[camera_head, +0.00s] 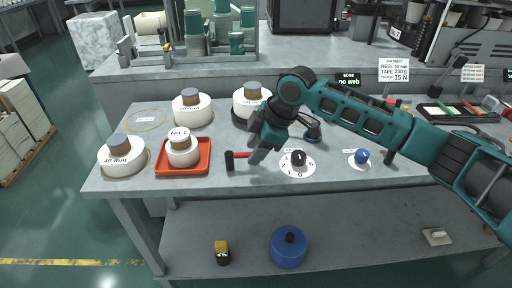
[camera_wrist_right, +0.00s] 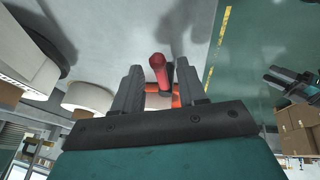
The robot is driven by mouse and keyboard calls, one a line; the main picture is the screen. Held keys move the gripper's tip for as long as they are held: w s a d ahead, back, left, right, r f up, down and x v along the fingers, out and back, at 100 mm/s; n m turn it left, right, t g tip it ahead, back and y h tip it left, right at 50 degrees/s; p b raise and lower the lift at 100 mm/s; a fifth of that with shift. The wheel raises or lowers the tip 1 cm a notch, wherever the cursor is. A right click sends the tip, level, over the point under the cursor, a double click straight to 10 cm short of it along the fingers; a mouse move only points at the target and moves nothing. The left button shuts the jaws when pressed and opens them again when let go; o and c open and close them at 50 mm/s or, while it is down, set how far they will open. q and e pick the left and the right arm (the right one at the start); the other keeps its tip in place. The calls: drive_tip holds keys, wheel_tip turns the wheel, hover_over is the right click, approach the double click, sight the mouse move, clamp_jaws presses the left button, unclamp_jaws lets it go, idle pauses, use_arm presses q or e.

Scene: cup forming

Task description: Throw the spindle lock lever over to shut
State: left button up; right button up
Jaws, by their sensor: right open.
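A red lever (camera_head: 242,155) with a black post (camera_head: 229,161) at its left end lies low over the bench in the head view, just right of the orange tray; I take it to be the spindle lock lever. My right gripper (camera_head: 256,147) is over the lever's right part and hides some of it. In the right wrist view the red lever (camera_wrist_right: 158,66) shows between the two open fingers of my right gripper (camera_wrist_right: 158,84), with no clear contact. A dark and teal gripper (camera_wrist_right: 290,82), probably my left one, shows at the right of that view.
The orange tray (camera_head: 205,168) holds a small white roll (camera_head: 182,151). White rolls (camera_head: 191,109) stand around it. A dial (camera_head: 298,164) with a black knob is right of the gripper, then a blue knob (camera_head: 362,156). The bench front is clear near the tray.

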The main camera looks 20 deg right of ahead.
clamp_jaws()
idle(0.6)
